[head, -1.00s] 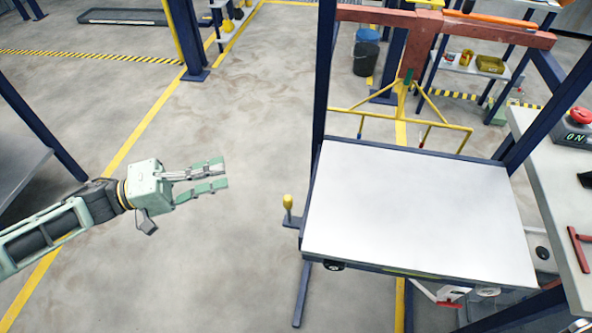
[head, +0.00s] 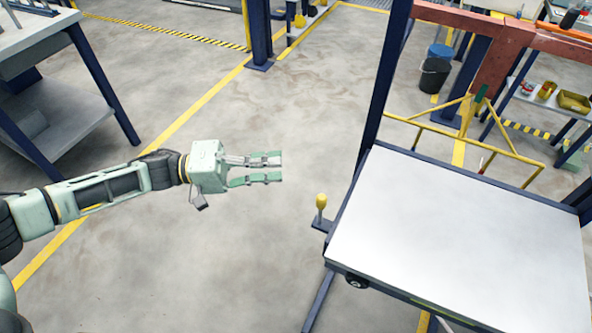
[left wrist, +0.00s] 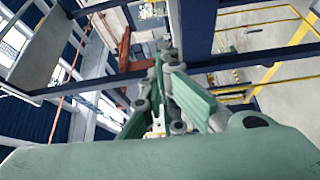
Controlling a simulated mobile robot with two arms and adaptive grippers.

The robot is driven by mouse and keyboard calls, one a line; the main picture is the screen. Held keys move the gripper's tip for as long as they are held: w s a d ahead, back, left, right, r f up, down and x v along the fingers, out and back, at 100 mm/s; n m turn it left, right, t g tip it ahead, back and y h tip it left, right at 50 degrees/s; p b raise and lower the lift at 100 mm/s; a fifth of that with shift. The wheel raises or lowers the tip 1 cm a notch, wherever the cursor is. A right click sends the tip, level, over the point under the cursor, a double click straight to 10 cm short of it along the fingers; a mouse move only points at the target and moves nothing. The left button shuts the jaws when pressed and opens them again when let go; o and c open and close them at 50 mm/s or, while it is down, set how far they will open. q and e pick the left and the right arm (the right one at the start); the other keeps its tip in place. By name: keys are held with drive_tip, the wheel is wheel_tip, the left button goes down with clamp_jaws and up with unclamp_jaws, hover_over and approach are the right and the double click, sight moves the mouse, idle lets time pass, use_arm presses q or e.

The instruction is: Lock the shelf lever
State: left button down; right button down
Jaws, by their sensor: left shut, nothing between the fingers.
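The shelf lever (head: 321,203) is a short post with a yellow knob on a dark bracket at the left side of the shelf frame. The white shelf (head: 460,235) lies to the right of it. My left gripper (head: 282,169) is up and left of the lever in the head view, apart from it. Its green fingers are shut with nothing between them and point right. In the left wrist view the fingers (left wrist: 165,75) point toward dark blue frame bars. I cannot make out the lever there. My right gripper is not in view.
A dark blue upright (head: 388,75) of the rack rises behind the lever. A yellow tube frame (head: 500,150) stands behind the shelf. A grey workbench (head: 45,90) is at the upper left. The floor between my left arm and the rack is clear.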

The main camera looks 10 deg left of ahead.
sight(321, 210)
use_arm(q)
drive_tip(key=w+d+p, duration=0.1)
drive_tip(key=w+d, duration=0.1)
drive_tip(key=d, duration=0.8)
drive_tip(key=s, duration=0.2)
drive_tip(key=s+a+p, duration=0.1)
drive_tip(key=s, duration=0.1)
drive_tip(key=shift+s+a, duration=0.1)
drive_tip(key=shift+s, duration=0.05)
